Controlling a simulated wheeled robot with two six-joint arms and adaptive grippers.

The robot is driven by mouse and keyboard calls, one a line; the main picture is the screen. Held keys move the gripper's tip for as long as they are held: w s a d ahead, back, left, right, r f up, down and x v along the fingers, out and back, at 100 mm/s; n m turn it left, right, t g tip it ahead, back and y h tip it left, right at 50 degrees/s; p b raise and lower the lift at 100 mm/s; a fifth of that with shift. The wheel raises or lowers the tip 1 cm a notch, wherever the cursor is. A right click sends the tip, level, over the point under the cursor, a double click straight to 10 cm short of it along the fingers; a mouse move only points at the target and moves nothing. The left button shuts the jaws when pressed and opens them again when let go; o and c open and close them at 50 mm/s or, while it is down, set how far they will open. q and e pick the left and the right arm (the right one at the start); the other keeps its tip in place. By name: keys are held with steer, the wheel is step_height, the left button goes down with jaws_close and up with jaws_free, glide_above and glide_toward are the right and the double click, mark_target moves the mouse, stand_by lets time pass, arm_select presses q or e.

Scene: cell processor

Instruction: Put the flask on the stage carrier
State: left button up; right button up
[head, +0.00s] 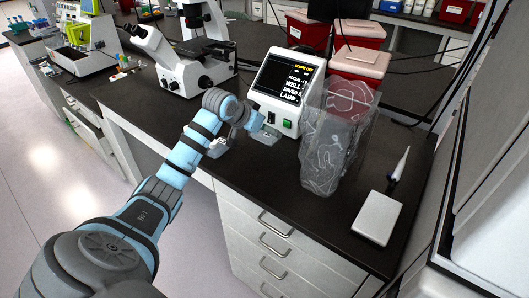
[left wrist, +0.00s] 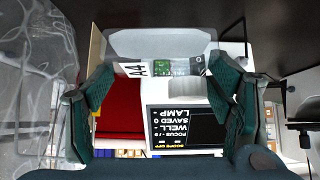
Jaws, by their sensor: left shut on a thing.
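My left gripper (head: 244,134) is over the bench near its front edge, just in front of the display box. In the left wrist view my left gripper (left wrist: 160,76) is shut on a clear flask (left wrist: 155,43), with a dark green finger pad at each side. The microscope (head: 183,82) stands left of and behind the gripper. Its dark stage (head: 204,48) shows, but I cannot pick out the stage carrier on it. My right gripper is out of view.
The display box (head: 288,88) stands close behind the gripper. Red bins (head: 358,62) are behind. Bench between microscope and display box looks mostly free.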

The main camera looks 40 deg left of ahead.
arm_select(q)
step_height(320, 180, down, 8)
steer(key=shift+w+f+b, duration=0.1)
steer(key=shift+w+b, duration=0.05)
steer(key=shift+b, duration=0.2)
steer(key=shift+f, duration=0.15)
steer(key=o, duration=1.7)
